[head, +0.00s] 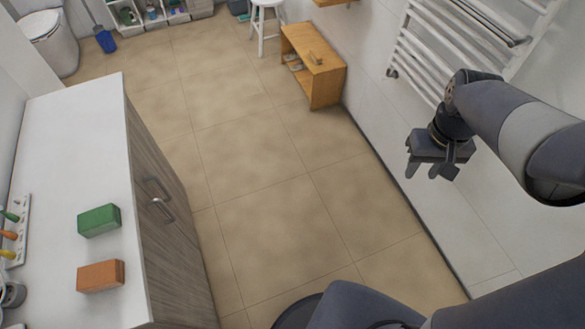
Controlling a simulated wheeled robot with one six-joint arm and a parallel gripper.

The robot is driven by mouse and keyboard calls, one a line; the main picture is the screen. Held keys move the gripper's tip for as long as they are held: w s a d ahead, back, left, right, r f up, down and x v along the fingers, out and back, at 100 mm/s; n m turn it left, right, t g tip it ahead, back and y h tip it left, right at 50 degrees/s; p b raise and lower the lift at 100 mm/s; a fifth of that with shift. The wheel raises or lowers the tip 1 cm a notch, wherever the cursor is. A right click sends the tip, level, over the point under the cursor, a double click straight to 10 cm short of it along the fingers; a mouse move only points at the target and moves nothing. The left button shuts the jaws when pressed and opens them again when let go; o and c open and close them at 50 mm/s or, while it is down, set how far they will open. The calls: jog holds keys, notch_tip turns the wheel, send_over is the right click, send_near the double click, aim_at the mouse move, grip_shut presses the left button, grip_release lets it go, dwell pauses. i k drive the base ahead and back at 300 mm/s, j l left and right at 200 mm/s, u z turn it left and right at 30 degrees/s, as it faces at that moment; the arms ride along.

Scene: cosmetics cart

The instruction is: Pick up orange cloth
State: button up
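The orange cloth (101,276) looks like a small folded block and lies flat on the white counter at the lower left. A green folded piece (99,220) of similar size lies just behind it, apart from it. My gripper (431,172) hangs at the right, in front of the white wall and far from the counter. Its fingers point down and look spread, with nothing seen between them.
The white counter (72,135) has a wooden front with a metal handle (160,200). A rack with colored handles (15,235) stands at its left edge. Tiled floor (270,180) is clear between counter and wall. A towel rail (440,60) is behind my arm; a wooden bench (325,80) stands farther back.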

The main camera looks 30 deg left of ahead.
aim_at(93, 278)
jog(key=u, duration=1.9)
jog(key=i+u, duration=0.1)
jog(key=u, duration=0.3)
jog(key=i+u, duration=0.1)
jog(key=u, duration=0.75)
jog(key=i+l+u, duration=0.15)
jog(key=u, duration=0.25)
jog(key=i+l, duration=0.4)
jog(key=l, duration=0.2)
jog(key=u, duration=0.05)
